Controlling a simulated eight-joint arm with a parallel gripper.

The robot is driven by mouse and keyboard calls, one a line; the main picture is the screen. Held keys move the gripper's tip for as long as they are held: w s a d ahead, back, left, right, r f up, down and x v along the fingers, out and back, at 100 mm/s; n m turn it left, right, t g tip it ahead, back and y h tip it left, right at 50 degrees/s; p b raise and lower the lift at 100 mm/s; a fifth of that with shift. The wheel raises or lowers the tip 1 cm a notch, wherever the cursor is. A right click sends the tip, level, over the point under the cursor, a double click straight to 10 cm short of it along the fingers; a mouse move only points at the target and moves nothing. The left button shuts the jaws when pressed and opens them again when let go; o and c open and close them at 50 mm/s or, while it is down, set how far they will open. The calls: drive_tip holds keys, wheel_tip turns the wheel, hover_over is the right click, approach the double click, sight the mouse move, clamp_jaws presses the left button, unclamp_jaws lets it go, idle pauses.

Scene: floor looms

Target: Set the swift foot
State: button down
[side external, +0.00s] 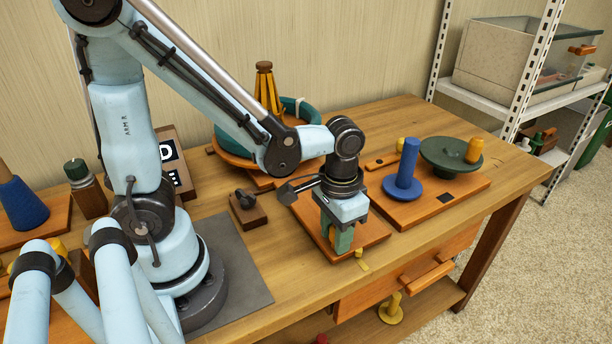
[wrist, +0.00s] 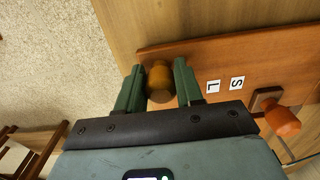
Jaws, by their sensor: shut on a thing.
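My gripper (side external: 338,240) is low over a wooden board (side external: 374,236) near the table's front edge. In the wrist view its green fingers (wrist: 160,88) are on both sides of an amber-brown knob (wrist: 160,74), shut on it. The knob is at the end of a board (wrist: 220,62) with small white L and S labels. An orange knob (wrist: 283,122) stands by a dark square to the right, apart from the fingers. In the side view the held knob is mostly hidden by the fingers. I cannot tell which part is the swift foot.
A board (side external: 440,207) to the right bears a blue post on a disc (side external: 403,180) and a dark green disc (side external: 452,152). A small dark clamp-like piece on a block (side external: 247,207) stands left. A teal ring and yellow cone (side external: 266,90) stand behind. A small yellow piece (side external: 361,262) is at the front edge.

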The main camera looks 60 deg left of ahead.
drive_tip(key=c, duration=0.8)
unclamp_jaws()
drive_tip(key=shift+r, duration=0.1)
drive_tip(key=shift+r, duration=5.95)
drive_tip(key=a+t, duration=0.1)
drive_tip(key=t, duration=0.1)
drive_tip(key=w+a+f+t, duration=0.1)
drive_tip(key=a+t, duration=0.3)
drive_tip(key=t, duration=0.1)
drive_tip(key=shift+w+a+f, duration=0.2)
drive_tip(key=shift+w+f, duration=0.05)
drive_tip(key=shift+f, duration=0.1)
